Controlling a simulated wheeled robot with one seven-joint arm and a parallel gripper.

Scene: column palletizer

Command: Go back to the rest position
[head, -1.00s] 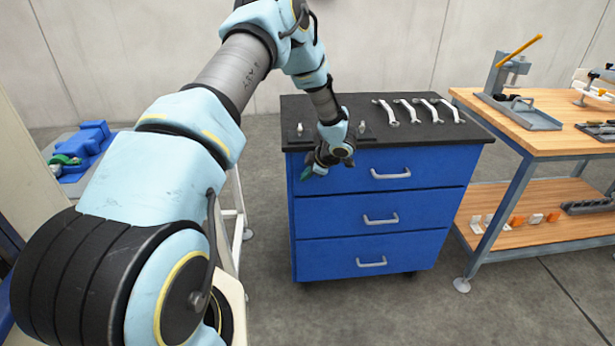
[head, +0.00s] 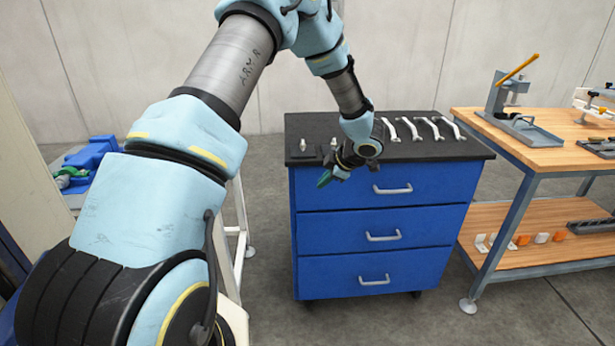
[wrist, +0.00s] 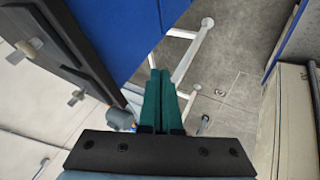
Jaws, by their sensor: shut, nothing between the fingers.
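My gripper (head: 325,179) hangs in front of the blue drawer cabinet (head: 375,243), near its top drawer at the left side. In the wrist view its green fingers (wrist: 158,102) lie together, shut, with nothing between them. The cabinet's blue side and dark top edge show beside the fingers in the wrist view. The gripper points down and to the left in the head view. I cannot tell the exact gap between it and the drawer front.
A wooden workbench (head: 540,133) with a press (head: 507,97) stands at right. A blue part (head: 92,153) lies at far left. Bare floor (head: 265,235) shows left of the cabinet.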

